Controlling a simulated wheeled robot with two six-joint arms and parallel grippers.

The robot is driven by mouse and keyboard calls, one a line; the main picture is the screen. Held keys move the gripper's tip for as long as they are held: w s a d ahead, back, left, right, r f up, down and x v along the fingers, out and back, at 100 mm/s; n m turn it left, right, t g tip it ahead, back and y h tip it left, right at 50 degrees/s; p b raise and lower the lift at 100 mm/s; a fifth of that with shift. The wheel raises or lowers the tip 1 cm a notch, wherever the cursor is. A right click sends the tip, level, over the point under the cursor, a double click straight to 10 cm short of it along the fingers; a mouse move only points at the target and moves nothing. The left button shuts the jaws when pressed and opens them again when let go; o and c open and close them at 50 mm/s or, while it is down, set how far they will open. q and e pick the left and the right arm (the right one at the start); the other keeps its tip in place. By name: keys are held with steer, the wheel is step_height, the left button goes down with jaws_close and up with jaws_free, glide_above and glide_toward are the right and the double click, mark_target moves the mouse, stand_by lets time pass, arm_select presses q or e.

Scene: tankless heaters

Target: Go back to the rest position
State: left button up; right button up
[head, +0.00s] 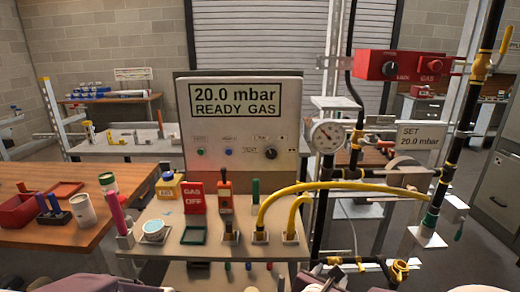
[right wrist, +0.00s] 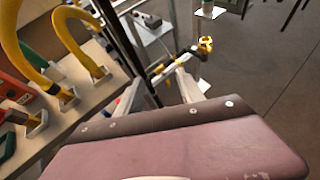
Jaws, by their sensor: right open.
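My right gripper (right wrist: 158,94) shows in the right wrist view, with its two pale fingers apart and nothing held between them. It is beside the right end of the bench, with the yellow hoses to its left. A pipe with yellow fittings (right wrist: 204,45) shows beyond the fingertips; I cannot tell how far off it is. In the head view only purplish parts of my own arms show along the bottom edge. My left gripper's fingers are not seen.
A panel (head: 242,110) reading 20.0 mbar READY GAS stands behind the bench (head: 178,207). Yellow hoses (head: 330,186) arch over the bench's right side. Black pipework (head: 455,125) with a gauge (head: 327,135) stands at right. A wooden table (head: 60,236) is at left.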

steer(key=s+d+f+m+g+h, duration=0.1)
steer(key=s+d+f+m+g, duration=0.8)
steer(key=d+m, duration=0.25)
steer(key=s+a+f+m+g+y, duration=0.2)
steer(key=s+a+f+m+y, duration=0.3)
steer(key=m, duration=0.7)
steer(key=w+a+m+t+y, duration=0.1)
steer(key=a+m+y, duration=0.1)
steer(key=a+m, duration=0.25)
step_height(320, 180, up, 15)
steer(key=w+a+m+p, duration=0.1)
steer(key=p, duration=1.3)
steer(key=shift+a+y, duration=0.2)
steer(key=shift+y, duration=0.1)
steer(key=shift+w, duration=0.1)
